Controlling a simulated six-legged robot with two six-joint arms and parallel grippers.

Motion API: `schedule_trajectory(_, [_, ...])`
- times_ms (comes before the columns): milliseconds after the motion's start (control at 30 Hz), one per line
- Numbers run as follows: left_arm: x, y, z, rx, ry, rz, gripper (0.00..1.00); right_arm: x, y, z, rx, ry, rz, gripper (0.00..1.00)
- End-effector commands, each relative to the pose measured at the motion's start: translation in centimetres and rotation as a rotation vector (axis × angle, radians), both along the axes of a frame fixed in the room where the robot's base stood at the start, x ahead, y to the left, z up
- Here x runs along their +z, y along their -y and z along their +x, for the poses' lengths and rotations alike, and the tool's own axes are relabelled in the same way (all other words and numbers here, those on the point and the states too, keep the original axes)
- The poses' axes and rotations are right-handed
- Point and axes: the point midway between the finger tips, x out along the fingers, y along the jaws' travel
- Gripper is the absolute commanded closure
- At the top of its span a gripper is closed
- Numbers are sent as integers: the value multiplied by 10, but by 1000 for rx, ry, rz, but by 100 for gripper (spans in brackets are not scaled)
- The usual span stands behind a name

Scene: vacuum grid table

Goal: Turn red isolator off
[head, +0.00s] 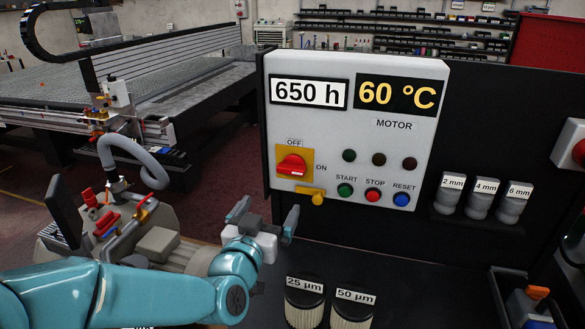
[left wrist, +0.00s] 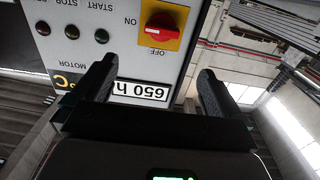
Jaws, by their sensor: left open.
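The red isolator (head: 292,165) is a red rotary handle on a yellow plate at the lower left of the white control panel (head: 350,120). OFF is printed above it and ON to its right. The handle lies about horizontal, its white mark towards ON. The isolator also shows upside down at the top of the left wrist view (left wrist: 162,27). My left gripper (head: 264,215) is open and empty, below and left of the isolator in the head view, apart from it. Its fingers also show in the left wrist view (left wrist: 153,85). My right gripper is not in view.
A yellow tab (head: 312,195) sticks out under the isolator. START (head: 345,190), STOP (head: 373,195) and RESET (head: 402,199) buttons sit to its right. Labelled grey cylinders (head: 481,198) stand on the right. A pump unit (head: 125,225) is behind my left arm.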

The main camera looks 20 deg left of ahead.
Motion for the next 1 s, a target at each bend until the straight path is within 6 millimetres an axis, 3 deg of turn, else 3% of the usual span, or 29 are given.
schedule_trajectory(167, [2, -1, 20, 2, -2, -1, 0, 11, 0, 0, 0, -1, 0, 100])
schedule_trajectory(700, [2, 0, 138, 1, -1, 0, 0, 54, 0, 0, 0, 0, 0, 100])
schedule_trajectory(1000, [0, 0, 159, 1, 0, 0, 0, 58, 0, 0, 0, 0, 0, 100])
